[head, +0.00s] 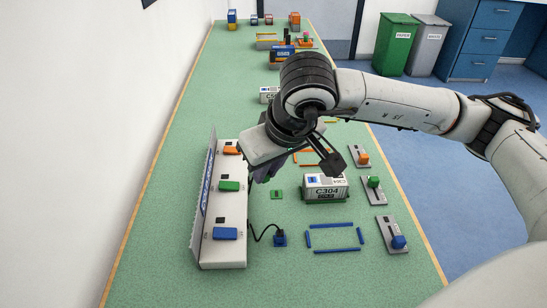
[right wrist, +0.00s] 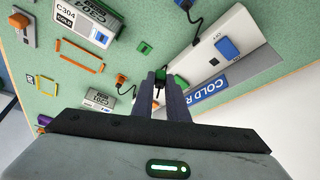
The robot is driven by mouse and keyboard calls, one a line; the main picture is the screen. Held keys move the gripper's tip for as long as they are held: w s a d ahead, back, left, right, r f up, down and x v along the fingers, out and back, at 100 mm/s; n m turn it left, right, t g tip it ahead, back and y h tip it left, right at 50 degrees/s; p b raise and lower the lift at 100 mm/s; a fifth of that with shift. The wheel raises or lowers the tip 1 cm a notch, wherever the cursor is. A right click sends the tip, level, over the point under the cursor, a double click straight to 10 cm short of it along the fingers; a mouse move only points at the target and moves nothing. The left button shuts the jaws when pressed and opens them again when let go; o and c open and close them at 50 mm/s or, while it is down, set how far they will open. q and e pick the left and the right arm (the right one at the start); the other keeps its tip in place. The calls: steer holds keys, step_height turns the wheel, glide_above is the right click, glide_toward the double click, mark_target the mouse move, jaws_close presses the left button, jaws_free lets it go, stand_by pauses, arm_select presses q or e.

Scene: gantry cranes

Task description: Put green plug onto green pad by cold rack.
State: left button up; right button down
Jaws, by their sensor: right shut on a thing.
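The green pad (head: 277,194) lies bare on the bench just right of the white cold rack (head: 222,252); it also shows in the right wrist view (right wrist: 145,48). My right gripper (head: 262,172) is over the bench between rack and pad, a little beyond the pad. In the right wrist view its fingers (right wrist: 160,82) are closed on a small dark piece, which I take for the green plug; the fingers hide most of it. A green block (head: 229,186) sits on the rack. The rack's label shows in the right wrist view. My left gripper is out of view.
A blue plug (head: 280,240) with a black cable stands nearer me. An orange plug (right wrist: 121,79) shows in the right wrist view. The box C304 (head: 325,189) stands right of the pad. Switch plates (head: 392,236) line the right edge. Blue strips (head: 334,250) outline an empty area.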

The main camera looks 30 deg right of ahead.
steer(key=d, duration=0.1)
steer(key=w+d+f, duration=0.1)
steer(key=d+f, duration=0.1)
steer(key=shift+w+d+f, duration=0.15)
steer(key=shift+w+d, duration=0.2)
steer(key=shift+d, duration=0.05)
steer(key=shift+f+b, duration=0.55)
steer(key=shift+f, duration=0.15)
step_height(320, 180, down, 2)
steer(key=shift+f+b, duration=0.15)
steer(key=shift+b, duration=0.5)
steer(key=shift+w+f+b, duration=0.1)
steer(key=shift+f+b, duration=0.25)
steer(key=shift+b, duration=0.1)
steer(key=shift+f+b, duration=0.3)
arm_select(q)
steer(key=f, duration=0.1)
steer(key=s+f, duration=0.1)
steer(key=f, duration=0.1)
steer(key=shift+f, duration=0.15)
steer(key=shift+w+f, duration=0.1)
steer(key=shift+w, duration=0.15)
